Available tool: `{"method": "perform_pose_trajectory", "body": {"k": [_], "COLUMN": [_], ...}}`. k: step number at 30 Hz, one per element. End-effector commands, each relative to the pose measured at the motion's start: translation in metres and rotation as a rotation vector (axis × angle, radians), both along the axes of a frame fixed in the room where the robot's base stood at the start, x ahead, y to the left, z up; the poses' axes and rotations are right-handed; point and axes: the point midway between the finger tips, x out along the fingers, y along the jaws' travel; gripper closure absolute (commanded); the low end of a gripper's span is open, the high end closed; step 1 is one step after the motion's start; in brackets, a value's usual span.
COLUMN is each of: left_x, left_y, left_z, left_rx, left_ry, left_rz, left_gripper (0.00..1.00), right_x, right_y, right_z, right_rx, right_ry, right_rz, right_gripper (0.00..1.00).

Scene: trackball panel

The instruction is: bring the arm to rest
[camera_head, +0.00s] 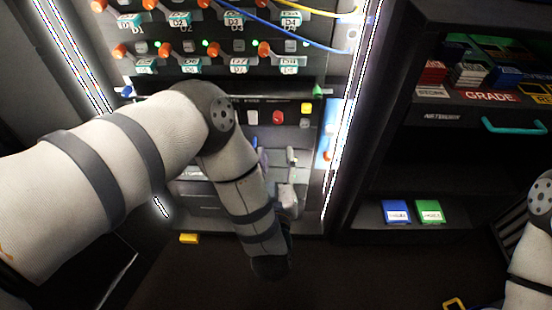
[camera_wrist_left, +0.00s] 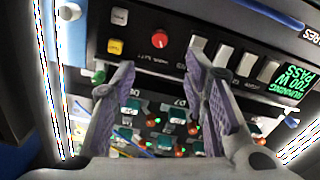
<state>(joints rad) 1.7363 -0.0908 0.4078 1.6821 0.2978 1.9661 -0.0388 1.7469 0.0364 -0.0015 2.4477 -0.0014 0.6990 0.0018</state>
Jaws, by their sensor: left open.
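My left arm (camera_head: 150,140) comes in from the left, bends in front of the panel and runs down, with its wrist low in front of the panel's foot. My left gripper (camera_head: 263,157) is mostly hidden behind the forearm in the head view; a bit of its purple-grey fingers shows. In the left wrist view the gripper (camera_wrist_left: 160,62) is open, with nothing between its fingers. Beyond the fingertips is the control panel, with a red button (camera_wrist_left: 159,39) and a yellow button (camera_wrist_left: 115,46). I cannot make out contact with the panel.
Rows of orange-knobbed modules (camera_head: 190,47) and blue and yellow cables (camera_head: 290,35) are above. A dark shelf (camera_head: 440,237) at right holds a blue card (camera_head: 396,212) and a green card (camera_head: 430,211). A yellow block (camera_head: 189,239) lies low left. My right arm (camera_head: 535,245) shows at the right edge.

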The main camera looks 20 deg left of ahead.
Motion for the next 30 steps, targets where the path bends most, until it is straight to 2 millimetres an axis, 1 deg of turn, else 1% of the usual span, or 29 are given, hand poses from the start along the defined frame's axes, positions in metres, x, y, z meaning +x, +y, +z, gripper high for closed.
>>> {"method": "perform_pose_trajectory", "body": {"k": [3,14,16,17,19,20,21,23,24,26,27,30], "left_x": [-0.005,-0.005,-0.009,-0.014,-0.039,-0.057,-0.088,-0.142,-0.179,-0.236,-0.271,-0.344], "left_y": [-0.002,-0.001,-0.001,-0.002,0.000,0.003,0.009,0.020,0.030,0.044,0.053,0.071], "left_z": [0.000,0.000,-0.008,-0.017,-0.051,-0.068,-0.090,-0.114,-0.125,-0.131,-0.130,-0.117], "left_rx": [0.000,0.000,0.000,0.001,0.002,0.002,0.003,0.000,-0.004,-0.014,-0.022,-0.049], "left_ry": [0.001,0.002,0.051,0.106,0.314,0.429,0.592,0.829,0.978,1.184,1.309,1.558], "left_rz": [0.000,-0.002,-0.029,-0.058,-0.155,-0.201,-0.255,-0.321,-0.351,-0.383,-0.396,-0.415], "left_gripper": [0.59,0.59,0.59,0.59,0.59,0.59,0.59,0.59,0.59,0.59,0.59,0.59], "right_x": [0.000,0.000,0.002,0.003,0.008,0.011,0.015,0.019,0.022,0.025,0.028,0.031], "right_y": [0.000,0.000,0.000,0.000,0.000,0.000,0.000,0.000,0.000,0.000,0.000,0.000], "right_z": [0.000,0.000,0.002,0.003,0.009,0.012,0.015,0.020,0.023,0.026,0.028,0.032], "right_rx": [0.000,0.000,0.000,0.001,0.000,0.001,0.000,0.000,0.001,0.000,0.001,0.000], "right_ry": [0.000,0.000,-0.005,-0.011,-0.028,-0.037,-0.049,-0.066,-0.075,-0.087,-0.095,-0.108], "right_rz": [0.000,0.000,0.000,0.000,0.000,0.000,-0.001,-0.001,-0.002,-0.002,-0.002,-0.002], "right_gripper": [1.00,1.00,1.00,1.00,1.00,1.00,1.00,1.00,1.00,1.00,1.00,1.00]}}
